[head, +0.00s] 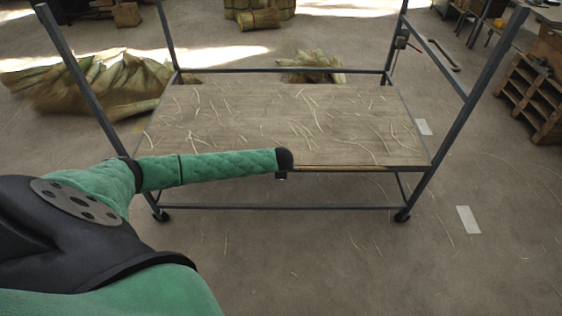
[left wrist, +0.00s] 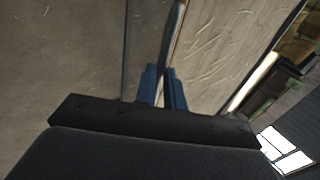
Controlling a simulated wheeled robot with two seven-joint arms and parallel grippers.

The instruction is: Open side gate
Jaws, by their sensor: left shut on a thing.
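A cart with a grey metal frame stands in front of me, with a wooden deck (head: 260,105) strewn with straw strands. No separate gate panel can be made out for certain. My left arm reaches from the left to the middle of the cart's near edge, where my left gripper (head: 282,177) is mostly hidden under the dark wrist. In the left wrist view its two blue fingers (left wrist: 163,88) are shut on a thin grey bar (left wrist: 173,40) running along the deck's edge. Whether this bar belongs to the side gate I cannot tell. My right gripper is not in view.
Frame posts rise at the cart's corners; the near right post (head: 475,85) leans outward in view. Straw bundles (head: 90,85) lie at the back left. A wooden rack (head: 532,95) stands at the right.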

